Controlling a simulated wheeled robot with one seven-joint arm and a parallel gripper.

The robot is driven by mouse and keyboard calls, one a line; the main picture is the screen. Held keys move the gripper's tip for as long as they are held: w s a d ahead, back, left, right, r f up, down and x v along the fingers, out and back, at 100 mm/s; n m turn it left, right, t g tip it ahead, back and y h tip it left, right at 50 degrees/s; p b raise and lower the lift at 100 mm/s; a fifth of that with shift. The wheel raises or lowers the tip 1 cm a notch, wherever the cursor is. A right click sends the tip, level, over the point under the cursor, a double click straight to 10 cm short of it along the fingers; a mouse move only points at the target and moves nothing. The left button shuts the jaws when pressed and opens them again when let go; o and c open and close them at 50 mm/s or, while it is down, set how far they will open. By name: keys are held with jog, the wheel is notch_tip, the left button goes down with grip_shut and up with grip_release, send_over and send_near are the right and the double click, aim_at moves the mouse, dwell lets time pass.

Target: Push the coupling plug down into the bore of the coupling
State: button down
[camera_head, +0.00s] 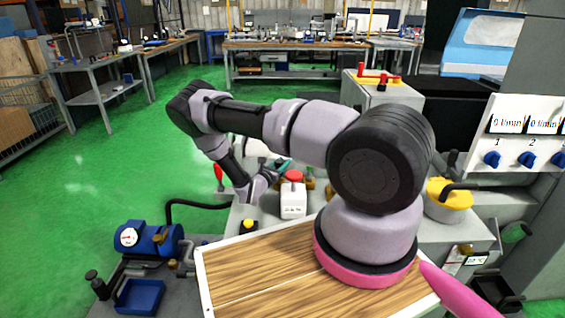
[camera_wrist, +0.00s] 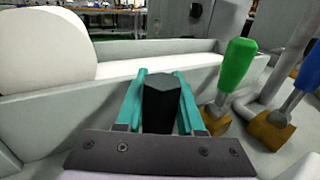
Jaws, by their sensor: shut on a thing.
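My gripper (camera_wrist: 160,75) has two teal fingers, closed on the sides of a dark, faceted block (camera_wrist: 160,108), which looks like the coupling plug. The plug cannot be made out there. I cannot pick out the coupling or its bore in either view. In the wrist view the held block hides what lies directly beyond it.
Right of my fingers stand a green-handled valve (camera_wrist: 236,65) and a blue-handled one (camera_wrist: 312,72) with brass fittings. A big white wheel (camera_wrist: 40,45) stands left, by a grey trough wall (camera_wrist: 50,112). The red-capped white box (camera_head: 293,202) and a yellow-lidded pot (camera_head: 448,193) are nearby.

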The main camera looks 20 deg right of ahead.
jog(key=shift+f, duration=0.65)
jog(key=shift+c, duration=2.2)
grip_release()
jog(key=shift+a, duration=0.1)
jog(key=v, duration=1)
jog(key=shift+s+a, duration=0.2)
jog(key=shift+s, duration=0.1)
